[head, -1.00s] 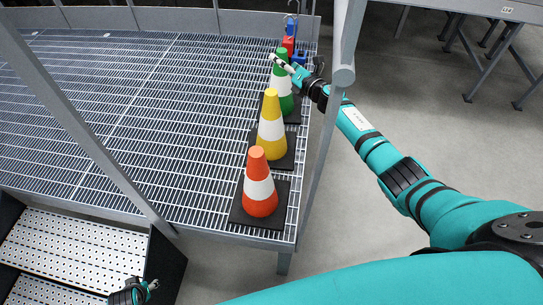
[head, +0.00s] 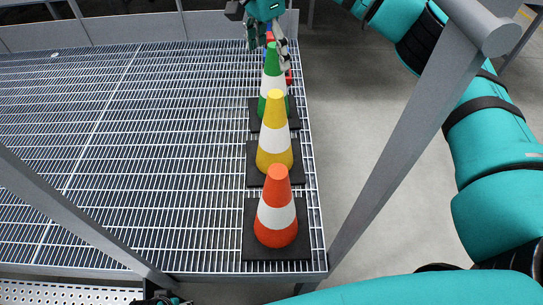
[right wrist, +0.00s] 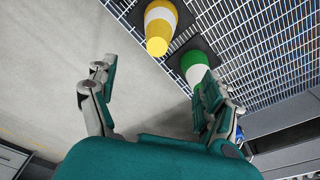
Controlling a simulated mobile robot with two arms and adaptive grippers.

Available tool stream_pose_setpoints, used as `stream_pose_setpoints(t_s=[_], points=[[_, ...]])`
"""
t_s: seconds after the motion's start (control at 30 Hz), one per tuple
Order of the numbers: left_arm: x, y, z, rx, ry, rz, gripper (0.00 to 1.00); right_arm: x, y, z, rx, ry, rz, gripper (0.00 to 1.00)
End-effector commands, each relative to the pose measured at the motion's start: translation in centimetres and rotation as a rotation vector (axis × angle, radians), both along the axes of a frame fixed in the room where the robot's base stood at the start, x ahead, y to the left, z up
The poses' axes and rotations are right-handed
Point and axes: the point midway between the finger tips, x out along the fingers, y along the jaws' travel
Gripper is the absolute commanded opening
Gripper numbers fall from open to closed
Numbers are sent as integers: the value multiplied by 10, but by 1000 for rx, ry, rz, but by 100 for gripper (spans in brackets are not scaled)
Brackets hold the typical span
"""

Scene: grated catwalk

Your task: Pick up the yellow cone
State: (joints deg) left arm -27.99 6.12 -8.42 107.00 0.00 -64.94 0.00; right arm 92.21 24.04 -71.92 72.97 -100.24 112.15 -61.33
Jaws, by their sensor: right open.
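The yellow cone (head: 273,160) with a white band stands upright on a black square base, between the orange and green cones. In the right wrist view the yellow cone (right wrist: 159,30) is at the top, beyond the fingers and not between them. My right gripper (head: 269,48) is open and empty, above and behind the green cone's tip in the head view. Its spread fingers (right wrist: 152,82) show in the wrist view. A sliver of my left gripper (head: 166,299) shows at the bottom edge; its jaws cannot be made out.
The green cone (head: 272,88) stands behind the yellow one, the orange cone (head: 276,218) in front. All stand along the right edge of the grating (head: 150,150). A grey rail post (head: 400,150) rises to their right. The grating left of the cones is clear.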

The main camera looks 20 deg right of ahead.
Motion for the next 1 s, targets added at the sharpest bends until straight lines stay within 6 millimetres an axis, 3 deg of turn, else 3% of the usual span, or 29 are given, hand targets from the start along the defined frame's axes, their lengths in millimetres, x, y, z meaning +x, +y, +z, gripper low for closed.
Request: stream_pose_setpoints(t_s=[0.5, 0.77, 1.0], points=[[6, 0, 49, -1, -28, 5, 56, 3, -12, -102, -1, 3, 1, 83], [6, 1, 59, -2, -33, 6, 56, 3, -14, -121, 1, 1, 1, 83], [5, 1, 76, -3, -43, 7, 56, -2, -15, -156, 1, 3, 0, 83]])
